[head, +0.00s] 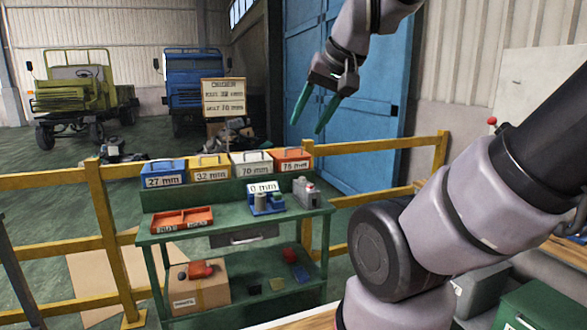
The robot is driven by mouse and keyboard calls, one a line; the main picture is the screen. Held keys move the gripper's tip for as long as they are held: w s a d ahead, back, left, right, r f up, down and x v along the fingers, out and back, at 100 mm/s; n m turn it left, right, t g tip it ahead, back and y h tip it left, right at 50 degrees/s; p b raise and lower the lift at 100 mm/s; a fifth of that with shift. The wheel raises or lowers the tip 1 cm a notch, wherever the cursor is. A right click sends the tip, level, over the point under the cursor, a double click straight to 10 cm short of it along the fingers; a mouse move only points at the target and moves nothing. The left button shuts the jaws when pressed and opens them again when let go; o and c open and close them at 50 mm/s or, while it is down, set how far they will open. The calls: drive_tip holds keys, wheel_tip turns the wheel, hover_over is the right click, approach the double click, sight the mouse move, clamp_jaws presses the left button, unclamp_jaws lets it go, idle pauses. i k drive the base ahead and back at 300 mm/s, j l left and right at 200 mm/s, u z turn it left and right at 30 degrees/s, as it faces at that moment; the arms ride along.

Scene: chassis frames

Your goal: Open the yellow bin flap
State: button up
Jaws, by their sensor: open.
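The yellow bin (211,174) stands in a row of bins on the raised back shelf of a green workbench. It carries a white label that reads 32 mm and has a handle on top. Its flap looks shut. My gripper (308,127) is open and empty, with two green fingers pointing down. In the picture it hangs above and to the right of the yellow bin, apart from it.
A blue bin (164,173) is left of the yellow one. A white bin (251,163) and an orange bin (292,160) are right. The green bench (190,243) holds a red tray (182,220) and a grey device (306,192). A yellow railing (98,225) runs behind.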

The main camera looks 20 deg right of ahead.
sight(209, 160)
drive_tip(key=i+j, duration=0.2)
drive_tip(key=i, duration=0.2)
drive_tip(key=i+j, duration=0.15)
drive_tip(key=i, duration=0.25)
drive_tip(key=i+j, duration=0.2)
drive_tip(key=i, duration=0.2)
